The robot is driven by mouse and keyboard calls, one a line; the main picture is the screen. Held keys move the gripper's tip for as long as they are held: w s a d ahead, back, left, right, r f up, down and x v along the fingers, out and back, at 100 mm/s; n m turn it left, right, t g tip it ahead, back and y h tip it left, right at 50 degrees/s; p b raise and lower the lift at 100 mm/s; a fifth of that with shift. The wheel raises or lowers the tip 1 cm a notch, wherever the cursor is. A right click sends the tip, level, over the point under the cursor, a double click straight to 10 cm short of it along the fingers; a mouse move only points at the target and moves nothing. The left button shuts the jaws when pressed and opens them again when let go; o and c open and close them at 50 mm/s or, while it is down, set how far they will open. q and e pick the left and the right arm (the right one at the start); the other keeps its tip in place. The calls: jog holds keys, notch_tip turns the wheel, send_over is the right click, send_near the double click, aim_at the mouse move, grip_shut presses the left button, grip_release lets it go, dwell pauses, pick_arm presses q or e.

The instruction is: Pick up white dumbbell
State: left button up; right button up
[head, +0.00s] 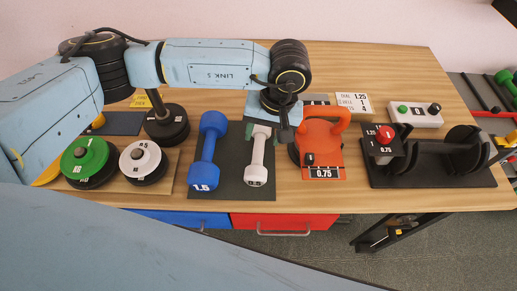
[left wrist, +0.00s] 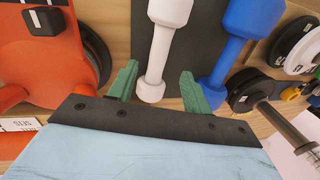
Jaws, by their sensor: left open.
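The white dumbbell (head: 257,160) lies lengthwise on a dark mat (head: 230,188). Its far head is partly hidden by my left gripper (head: 267,130), which hangs over that end. In the left wrist view the white dumbbell (left wrist: 157,50) lies in the gap between the two green fingers of my open left gripper (left wrist: 160,84), its near head (left wrist: 151,88) close to the fingertips. I cannot tell whether the fingers touch it. My right gripper is not in view.
A blue dumbbell (head: 207,152) lies just left on the same mat, close to one finger in the left wrist view (left wrist: 232,50). An orange kettlebell (head: 318,138) stands right. Green (head: 84,155) and white (head: 143,158) weight discs sit left. A black dumbbell rack (head: 430,175) is far right.

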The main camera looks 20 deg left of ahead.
aim_at(260, 149)
pick_arm(q)
jog(key=shift+s+a+f+p, duration=0.1)
jog(key=shift+a+f, duration=0.05)
jog(key=shift+f, duration=0.85)
jog(key=shift+s+a+f+p, duration=0.1)
jog(key=shift+a+f, duration=0.05)
jog(key=shift+f, duration=0.85)
jog(key=shift+s+a+f+p, duration=0.1)
jog(key=shift+a+f, duration=0.05)
jog(key=shift+f, duration=0.85)
jog(key=shift+w+r, duration=0.1)
grip_shut()
